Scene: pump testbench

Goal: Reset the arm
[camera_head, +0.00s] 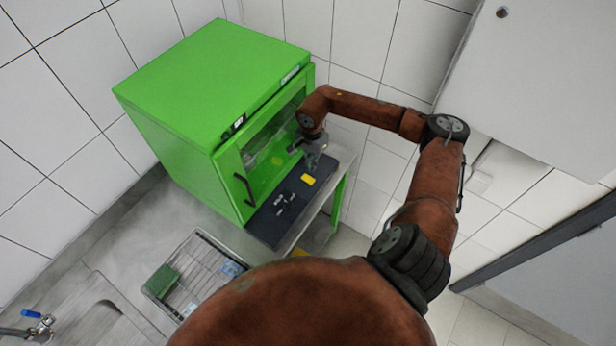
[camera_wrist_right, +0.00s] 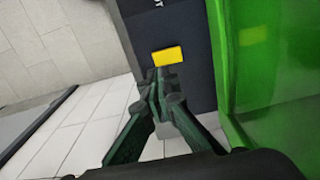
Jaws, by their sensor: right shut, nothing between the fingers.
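My right arm (camera_head: 430,190) reaches from the lower right across to the green cabinet (camera_head: 190,80). My right gripper (camera_head: 312,158) is at the cabinet's front, above the dark panel (camera_head: 268,222). In the right wrist view the gripper's fingertips (camera_wrist_right: 155,92) are together with nothing between them. They show just below a yellow patch (camera_wrist_right: 168,55) on the dark panel, and I cannot tell whether they touch the panel. The yellow patch also shows in the head view (camera_head: 308,179). My left gripper is not in view.
The green cabinet has a glass front and a black handle (camera_head: 244,190). A wire rack (camera_head: 203,262) with a green block (camera_head: 161,280) stands near a sink tap (camera_head: 38,327). A white cabinet (camera_head: 555,70) hangs at upper right. Tiled floor is open beside the bench.

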